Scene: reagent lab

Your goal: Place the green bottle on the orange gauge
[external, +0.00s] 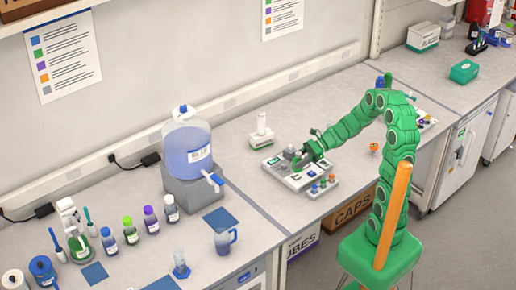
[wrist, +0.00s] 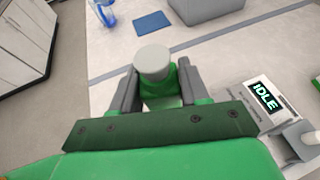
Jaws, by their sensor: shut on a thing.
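My gripper (wrist: 154,88) is shut on a bottle (wrist: 153,60) with a round pale grey cap and some green visible below it. Most of its body is hidden by the fingers and the wrist. In the external view, my gripper (external: 302,160) is low over the pale instrument on the middle bench, and the bottle cannot be made out clearly there. A small orange round thing, probably the orange gauge (external: 374,147), stands on the bench to the right of my gripper, apart from it. The wrist view does not show it.
The pale instrument (external: 279,169) has an IDLE display (wrist: 264,96). A rack of small coloured vials (external: 322,187) stands in front of it. A large blue-liquid carboy (external: 187,145) and several bottles, including a green-capped one (external: 130,232), stand left. Bench lies clear between instrument and gauge.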

